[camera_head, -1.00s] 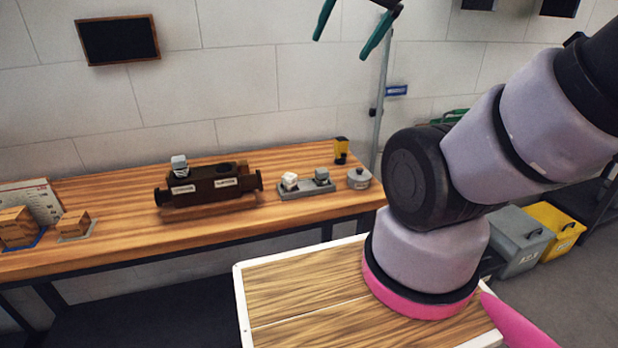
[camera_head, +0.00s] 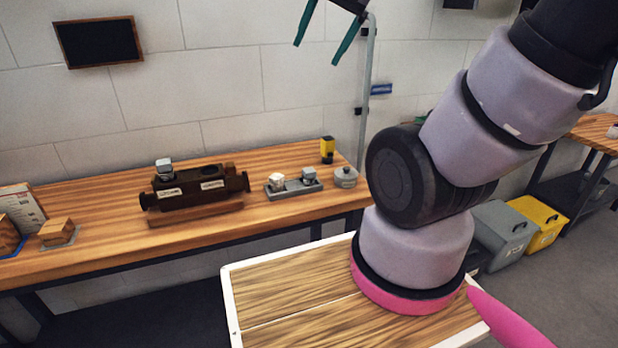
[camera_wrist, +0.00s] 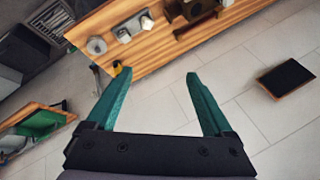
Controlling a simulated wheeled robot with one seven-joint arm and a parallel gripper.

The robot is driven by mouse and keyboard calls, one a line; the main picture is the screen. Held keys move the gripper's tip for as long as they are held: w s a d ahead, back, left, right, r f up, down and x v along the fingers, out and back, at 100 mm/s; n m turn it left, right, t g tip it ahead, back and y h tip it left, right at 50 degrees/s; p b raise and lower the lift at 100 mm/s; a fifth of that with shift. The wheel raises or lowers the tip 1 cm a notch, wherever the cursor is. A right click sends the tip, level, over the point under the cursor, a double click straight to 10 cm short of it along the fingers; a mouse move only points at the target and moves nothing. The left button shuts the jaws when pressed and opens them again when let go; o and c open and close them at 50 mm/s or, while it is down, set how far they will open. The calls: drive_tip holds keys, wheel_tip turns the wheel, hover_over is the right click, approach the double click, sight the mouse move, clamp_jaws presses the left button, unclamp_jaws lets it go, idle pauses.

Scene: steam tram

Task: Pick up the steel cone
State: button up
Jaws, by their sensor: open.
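My gripper (camera_head: 319,53) is open and empty, high in front of the wall. Its teal fingers also show spread in the wrist view (camera_wrist: 158,75). A small grey tray (camera_head: 293,190) on the wooden bench holds a whitish piece (camera_head: 277,180) and a darker grey piece (camera_head: 309,175). A silver piece (camera_head: 163,165) sits on a dark brown valve-like block (camera_head: 195,188). I cannot tell which piece, if any, is the steel cone. My gripper is well apart from all of them.
A round grey lidded pot (camera_head: 345,178) and a yellow-black item (camera_head: 327,150) stand at the right of the bench (camera_head: 100,218). A wooden block (camera_head: 57,231) is at the left. Grey (camera_head: 500,234) and yellow (camera_head: 538,225) bins are at the right.

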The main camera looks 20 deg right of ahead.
drive_tip(key=w+f+m+g, duration=0.2)
drive_tip(key=w+f+m, duration=0.1)
drive_tip(key=w+f, duration=0.3)
drive_tip(key=m+g+h, duration=0.3)
drive_tip(key=m+g, duration=0.1)
drive_tip(key=m, duration=0.4)
hover_over(309, 169)
wheel_tip(309, 169, down, 22)
wheel_tip(309, 169, down, 11)
drive_tip(key=shift+s+f, duration=0.1)
drive_tip(key=shift+s, duration=0.05)
clamp_jaws()
